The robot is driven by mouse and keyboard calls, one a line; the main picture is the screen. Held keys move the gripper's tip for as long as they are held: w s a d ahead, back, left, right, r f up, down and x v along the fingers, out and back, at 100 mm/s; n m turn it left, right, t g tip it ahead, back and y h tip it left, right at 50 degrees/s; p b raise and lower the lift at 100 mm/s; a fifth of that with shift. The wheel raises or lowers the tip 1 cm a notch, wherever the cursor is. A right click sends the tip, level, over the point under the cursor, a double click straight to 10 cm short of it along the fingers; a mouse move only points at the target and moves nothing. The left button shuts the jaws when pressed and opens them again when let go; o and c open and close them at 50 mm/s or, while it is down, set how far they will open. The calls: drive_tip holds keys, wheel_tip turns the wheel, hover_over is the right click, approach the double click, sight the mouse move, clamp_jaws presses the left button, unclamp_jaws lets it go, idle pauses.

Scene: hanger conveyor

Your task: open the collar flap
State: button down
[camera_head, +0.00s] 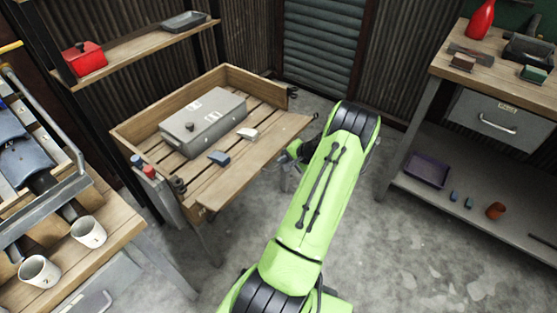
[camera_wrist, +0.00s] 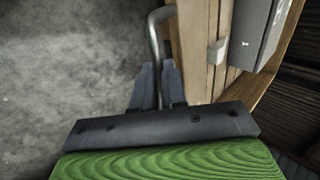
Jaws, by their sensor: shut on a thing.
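The collar flap (camera_head: 258,163) is the wide wooden board along the front of the wooden collar (camera_head: 150,118) in the head view. It leans outward, away from the side walls; its exact angle is hard to tell. It also shows as a board in the wrist view (camera_wrist: 194,35). A bent grey metal handle (camera_wrist: 153,30) sticks out from it. My gripper (camera_wrist: 158,70) is shut on this handle, which runs down between the fingers. In the head view my arm hides the fingertips and handle.
Inside the collar are a grey lidded box (camera_head: 203,122), a blue block (camera_head: 219,158) and a white block (camera_head: 247,133). Dark latches (camera_head: 179,185) sit at the wall ends. A workbench (camera_head: 420,100) stands right, a table with mugs (camera_head: 88,232) left. Floor (camera_head: 410,260) is clear.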

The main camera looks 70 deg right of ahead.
drive_tip(key=shift+t, duration=0.5)
drive_tip(key=f, duration=0.2)
drive_tip(key=s+f+b, duration=0.1)
drive_tip(key=f, duration=0.1)
drive_tip(key=shift+s+a+f+b, duration=0.1)
drive_tip(key=shift+s+a+b, duration=0.05)
drive_tip(key=shift+b, duration=0.15)
drive_tip(key=c, duration=1.2)
unclamp_jaws()
drive_tip(key=shift+o, duration=0.2)
drive_tip(key=p+v, duration=0.5)
drive_tip(key=v, duration=1.1)
drive_tip(key=shift+a, duration=0.15)
drive_tip(key=shift+f, duration=0.15)
